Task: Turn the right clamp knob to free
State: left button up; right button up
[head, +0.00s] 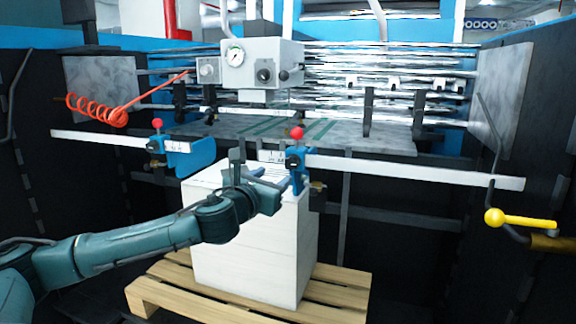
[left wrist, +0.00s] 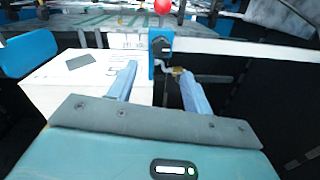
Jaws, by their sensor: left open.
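The right clamp (head: 296,158) is a blue block on the white rail, topped by a red ball. It also shows in the left wrist view (left wrist: 153,66), with a dark round part near its top and a small brass-coloured knob (left wrist: 178,70) low on its right side. My left gripper (head: 288,188) is just in front of this clamp, partly covering its lower part in the head view. In the left wrist view its two fingers (left wrist: 158,76) are spread and empty, with the brass knob between them, nearer the right fingertip. Contact cannot be made out. My right gripper is out of view.
A left clamp (head: 178,147) with a red ball and blue plate sits on the same rail (head: 410,170). A white stack (head: 255,250) stands on a wooden pallet (head: 165,295) below. A yellow-handled lever (head: 520,220) is at the right.

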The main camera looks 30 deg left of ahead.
aim_at(290, 164)
pick_arm(q)
jog(key=w, duration=0.2)
jog(key=w+a, duration=0.1)
jog(key=w, duration=0.2)
jog(key=w+p, duration=0.1)
jog(key=w, duration=0.1)
jog(key=shift+w+a, duration=0.15)
jog(key=shift+w, duration=0.25)
jog(key=shift+w+a, duration=0.15)
jog(key=shift+w, duration=0.55)
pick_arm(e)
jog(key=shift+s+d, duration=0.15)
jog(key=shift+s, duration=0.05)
pick_arm(q)
jog(key=c, duration=1)
jog(key=shift+o, duration=0.2)
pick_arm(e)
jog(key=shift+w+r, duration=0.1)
